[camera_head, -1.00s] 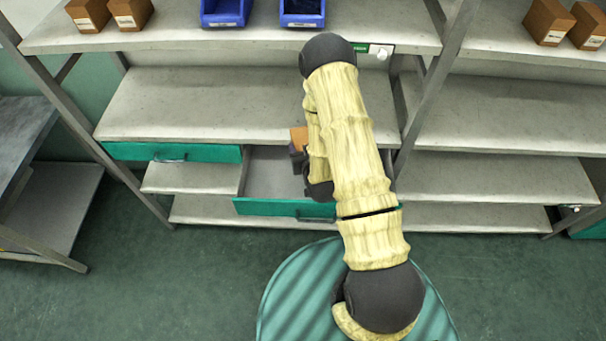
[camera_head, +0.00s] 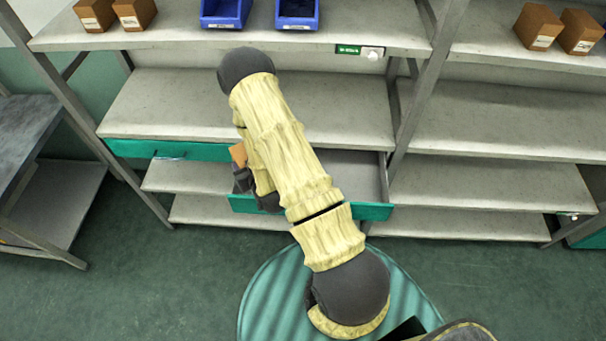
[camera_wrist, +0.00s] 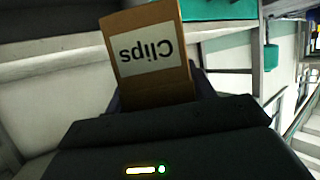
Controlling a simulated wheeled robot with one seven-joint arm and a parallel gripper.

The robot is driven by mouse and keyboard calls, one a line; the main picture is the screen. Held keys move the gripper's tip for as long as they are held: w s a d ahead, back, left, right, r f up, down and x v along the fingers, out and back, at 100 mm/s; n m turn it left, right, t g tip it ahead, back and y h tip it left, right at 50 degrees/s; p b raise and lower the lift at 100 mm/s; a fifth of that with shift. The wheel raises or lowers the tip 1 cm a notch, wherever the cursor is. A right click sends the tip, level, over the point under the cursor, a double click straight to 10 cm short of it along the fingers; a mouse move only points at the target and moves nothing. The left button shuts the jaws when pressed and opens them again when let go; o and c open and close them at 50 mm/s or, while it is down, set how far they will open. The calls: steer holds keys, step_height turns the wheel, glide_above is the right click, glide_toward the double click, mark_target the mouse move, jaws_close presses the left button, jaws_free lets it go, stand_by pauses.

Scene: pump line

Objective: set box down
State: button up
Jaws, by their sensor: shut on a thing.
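A brown cardboard box (camera_wrist: 155,88) with a white label reading "Clips" sits between the jaws of my gripper, filling most of the upper middle of the wrist view. In the head view only a small orange-brown part of the box (camera_head: 238,154) shows, left of my arm. My gripper (camera_head: 243,178) is mostly hidden behind my arm there. It is shut on the box, near the left end of the open teal-fronted drawer (camera_head: 374,212). The box's height above the drawer cannot be told.
A closed teal drawer (camera_head: 205,152) is at the left under the middle shelf (camera_head: 160,110). Two blue bins (camera_head: 224,14) and brown boxes (camera_head: 540,26) stand on the top shelves. The right-hand lower shelves (camera_head: 490,178) are bare. A grey bench (camera_head: 30,130) stands at far left.

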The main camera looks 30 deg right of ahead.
steer(key=shift+w, duration=0.1)
stand_by(0.3)
steer(key=shift+w+b, duration=0.3)
steer(key=shift+b, duration=0.2)
steer(key=w+b, duration=0.1)
steer(key=b, duration=0.1)
steer(key=w+d+r+n+y+b, duration=0.1)
steer(key=w+b, duration=0.1)
steer(key=w+n+y+b, duration=0.1)
steer(key=b, duration=0.1)
steer(key=shift+w+d+r+b, duration=0.2)
steer(key=shift+w+b, duration=0.05)
steer(key=shift+b, duration=0.05)
steer(key=s+d+r+n+g+y+b, duration=0.1)
steer(key=s+d+n+y+b, duration=0.1)
steer(key=d+b, duration=0.4)
steer(key=s+d+r+n+g+y+b, duration=0.1)
steer(key=s+d+n+y+b, duration=0.1)
steer(key=d+b, duration=0.5)
steer(key=s+y+b, duration=0.1)
steer(key=b, duration=0.3)
steer(key=shift+s+d+r+n, duration=0.2)
steer(key=shift+s+d+n, duration=0.1)
steer(key=shift+n, duration=0.1)
step_height(320, 180, down, 14)
steer(key=b, duration=0.3)
steer(key=shift+r+y, duration=0.2)
steer(key=shift+y, duration=0.1)
